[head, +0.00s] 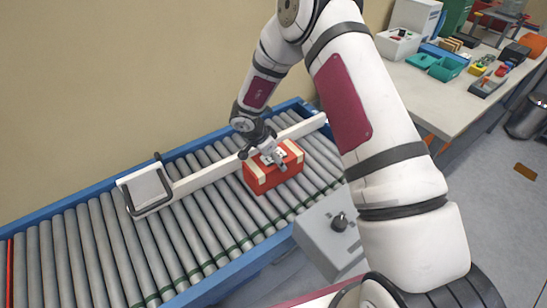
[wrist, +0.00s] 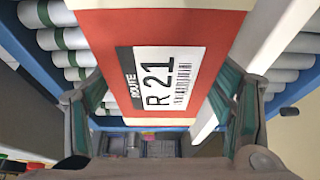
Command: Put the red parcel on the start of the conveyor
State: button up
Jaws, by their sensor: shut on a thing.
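The red parcel (head: 262,178) is a box with cream tape bands at its ends. It is at the right part of the roller conveyor (head: 95,245), beside a long white bar. I cannot tell whether it touches the rollers. My gripper (head: 270,156) is above it and shut on it. In the wrist view the red parcel (wrist: 108,50) fills the middle, with a white label reading ROUTE R 21. The fingers of my gripper (wrist: 163,100) are on both sides of it. The parcel's underside is hidden.
The white bar (head: 205,178) crosses the rollers diagonally, with a white panel (head: 149,190) at its left end. A red line (head: 9,270) marks the far left of the conveyor. A grey box (head: 330,235) stands at the near side. A worktable (head: 440,100) with bins is at upper right.

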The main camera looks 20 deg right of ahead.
jog(key=shift+f, duration=0.1)
jog(key=o, duration=1.6)
jog(key=shift+o, duration=0.2)
